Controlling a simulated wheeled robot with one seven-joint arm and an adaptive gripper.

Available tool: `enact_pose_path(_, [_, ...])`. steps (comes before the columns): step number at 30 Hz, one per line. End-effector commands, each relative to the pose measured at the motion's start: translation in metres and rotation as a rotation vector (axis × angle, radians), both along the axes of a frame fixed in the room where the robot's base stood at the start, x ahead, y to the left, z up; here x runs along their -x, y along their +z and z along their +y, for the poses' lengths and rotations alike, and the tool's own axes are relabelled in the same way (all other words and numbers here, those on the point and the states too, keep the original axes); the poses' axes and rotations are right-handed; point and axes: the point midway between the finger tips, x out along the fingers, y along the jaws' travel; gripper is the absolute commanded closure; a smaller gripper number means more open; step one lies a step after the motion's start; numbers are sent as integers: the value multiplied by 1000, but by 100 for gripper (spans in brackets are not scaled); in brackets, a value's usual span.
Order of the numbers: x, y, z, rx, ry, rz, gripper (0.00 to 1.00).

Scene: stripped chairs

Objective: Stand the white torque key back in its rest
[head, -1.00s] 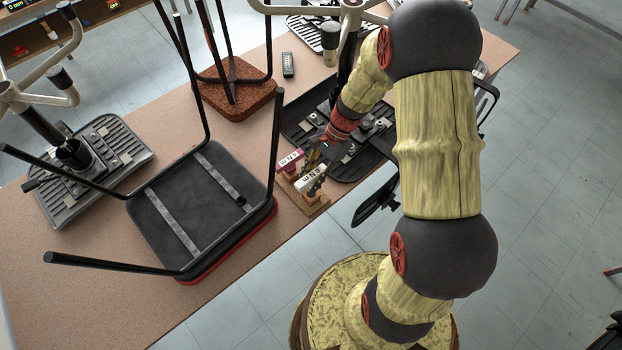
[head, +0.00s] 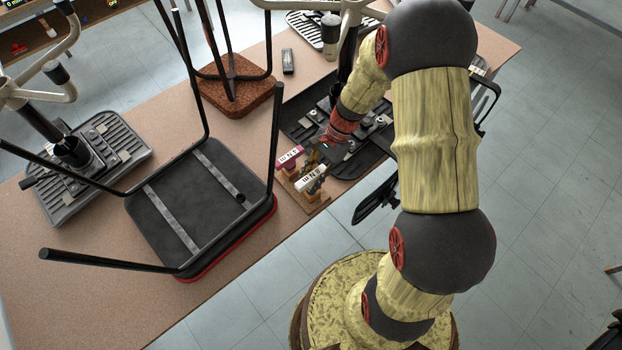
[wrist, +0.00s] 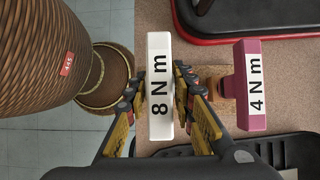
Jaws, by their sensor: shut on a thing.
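The white torque key (wrist: 159,90), marked 8 N m, is between the fingers of my gripper (wrist: 160,96), which is shut on it. In the head view the white key (head: 311,178) is over the front end of the small wooden rest (head: 316,205) at the table's edge. The rest also shows in the wrist view (wrist: 208,112), partly behind my right-hand finger. The key's lower end is hidden, so I cannot tell whether it is seated or apart from the rest. A pink key (wrist: 252,85), marked 4 N m, stands beside it in the rest.
An upturned black chair seat (head: 200,205) with raised legs lies left of the rest. A black mechanism on a tray (head: 350,165) is close on the right. A brown cork-topped stool (head: 238,88) is behind. Open floor lies in front.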

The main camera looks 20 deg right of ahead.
Motion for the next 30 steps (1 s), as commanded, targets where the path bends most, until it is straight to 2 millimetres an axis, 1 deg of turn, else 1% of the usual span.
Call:
enact_pose_path(20, [0,-19,0,1,-1,-1,100])
enact_pose_path(21, [-1,-18,0,1,-1,-1,74])
enact_pose_path(30, [0,-18,0,0,-1,-1,56])
